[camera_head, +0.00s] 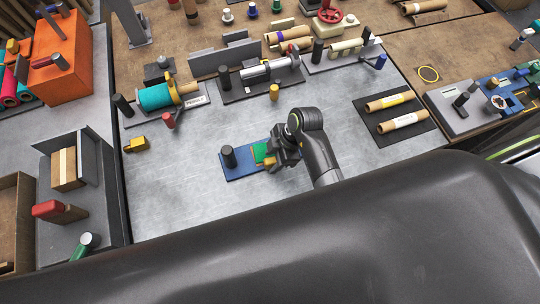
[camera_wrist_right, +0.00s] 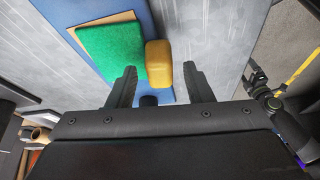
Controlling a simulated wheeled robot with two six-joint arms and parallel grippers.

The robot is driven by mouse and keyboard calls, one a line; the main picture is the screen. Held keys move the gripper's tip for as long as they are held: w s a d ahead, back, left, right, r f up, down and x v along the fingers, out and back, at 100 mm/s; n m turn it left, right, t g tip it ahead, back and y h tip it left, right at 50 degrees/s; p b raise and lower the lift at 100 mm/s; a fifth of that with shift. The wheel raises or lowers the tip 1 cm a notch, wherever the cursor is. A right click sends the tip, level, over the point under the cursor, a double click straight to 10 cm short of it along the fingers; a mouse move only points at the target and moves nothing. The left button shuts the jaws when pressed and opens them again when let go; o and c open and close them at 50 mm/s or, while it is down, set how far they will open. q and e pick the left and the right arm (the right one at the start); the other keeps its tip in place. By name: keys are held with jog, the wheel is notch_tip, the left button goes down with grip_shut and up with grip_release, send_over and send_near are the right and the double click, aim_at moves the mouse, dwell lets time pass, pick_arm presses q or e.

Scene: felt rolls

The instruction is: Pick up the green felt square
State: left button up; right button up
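The green felt square (camera_head: 261,152) lies on a blue mat (camera_head: 238,172) in the middle of the grey table. In the right wrist view the green felt (camera_wrist_right: 110,48) rests on a tan sheet (camera_wrist_right: 82,36). A yellow block (camera_wrist_right: 158,60) stands against its right edge. My right gripper (camera_wrist_right: 160,70) is open, its fingertips apart on either side of the block's lower end. The left fingertip is close to the felt's lower corner; contact cannot be told. In the head view my right gripper (camera_head: 276,152) covers the mat's right part. My left gripper is not in view.
A dark post (camera_head: 228,157) stands on the mat's left part. Two tan rolls (camera_head: 389,102) lie on a black mat at right.

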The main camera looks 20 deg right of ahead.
aim_at(274, 159)
grip_shut()
notch_tip(274, 159, up, 6)
jog(key=p, duration=0.3)
jog(key=shift+r, duration=0.15)
jog(key=shift+r+b, duration=0.35)
jog(key=shift+r, duration=1.55)
